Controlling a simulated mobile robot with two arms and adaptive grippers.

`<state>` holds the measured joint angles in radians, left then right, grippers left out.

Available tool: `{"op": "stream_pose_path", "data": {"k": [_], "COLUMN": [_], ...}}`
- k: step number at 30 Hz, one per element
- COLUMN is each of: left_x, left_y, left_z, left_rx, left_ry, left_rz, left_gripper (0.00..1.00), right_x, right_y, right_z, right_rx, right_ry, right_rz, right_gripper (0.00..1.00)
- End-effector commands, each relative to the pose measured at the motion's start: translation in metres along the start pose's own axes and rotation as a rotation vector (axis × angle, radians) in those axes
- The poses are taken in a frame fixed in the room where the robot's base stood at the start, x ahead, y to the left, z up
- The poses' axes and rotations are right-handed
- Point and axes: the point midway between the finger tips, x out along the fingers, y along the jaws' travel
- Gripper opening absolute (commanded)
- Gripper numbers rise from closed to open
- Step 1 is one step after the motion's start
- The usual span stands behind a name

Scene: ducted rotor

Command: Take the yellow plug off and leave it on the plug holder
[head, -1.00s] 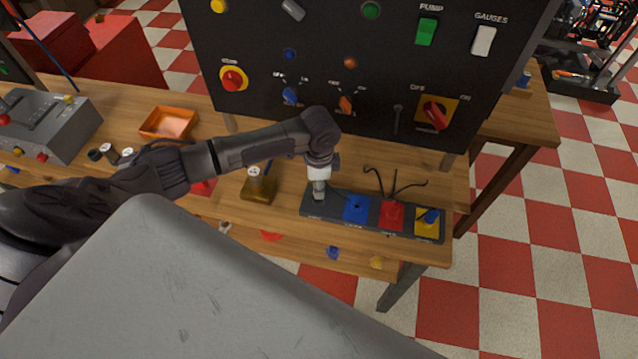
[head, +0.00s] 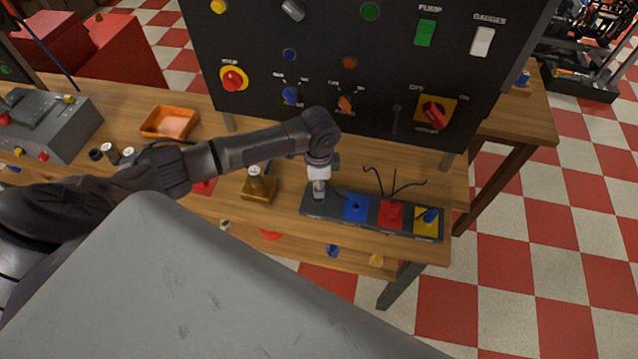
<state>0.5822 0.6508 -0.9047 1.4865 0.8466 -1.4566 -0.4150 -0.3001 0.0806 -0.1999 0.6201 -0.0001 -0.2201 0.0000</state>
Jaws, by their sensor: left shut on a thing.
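My left gripper (head: 319,188) points down at the left end of a dark strip (head: 337,212) on the bench. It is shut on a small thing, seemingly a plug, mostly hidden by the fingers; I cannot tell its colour. A thin dark cable runs right from there. The strip bears a blue pad (head: 355,208), a red pad (head: 390,214) and a yellow pad (head: 433,229) with a blue plug (head: 429,215) on it. No yellow plug can be made out clearly, and I cannot tell for sure which part is the plug holder. My right gripper is not in view.
A black control panel (head: 330,75) with knobs and switches stands behind the strip. Left of the gripper is a brass-coloured block (head: 259,189) with a white-topped piece. An orange tray (head: 170,122) and a grey box (head: 50,125) lie further left. Thin dark wires (head: 394,182) stand behind the red pad.

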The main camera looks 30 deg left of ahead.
Motion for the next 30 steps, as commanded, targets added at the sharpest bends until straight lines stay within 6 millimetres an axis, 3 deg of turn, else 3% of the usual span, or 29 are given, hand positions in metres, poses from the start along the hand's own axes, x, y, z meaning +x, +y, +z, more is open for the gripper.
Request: {"op": "stream_pose_path", "data": {"k": [27, 28, 30], "left_x": [0.023, 0.023, 0.022], "left_y": [0.0, 0.0, 0.0], "left_z": [0.0, 0.0, 0.0], "left_rx": [-0.001, -0.001, 0.0], "left_ry": [0.0, 0.0, 0.0], "left_rz": [0.0, 0.0, 0.0], "left_gripper": [0.0, 0.3, 0.42], "right_x": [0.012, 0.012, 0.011], "right_y": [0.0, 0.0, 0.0], "right_z": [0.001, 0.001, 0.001], "right_rx": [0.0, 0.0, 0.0], "right_ry": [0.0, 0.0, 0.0], "right_rz": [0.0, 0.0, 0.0], "right_gripper": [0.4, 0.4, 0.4]}}
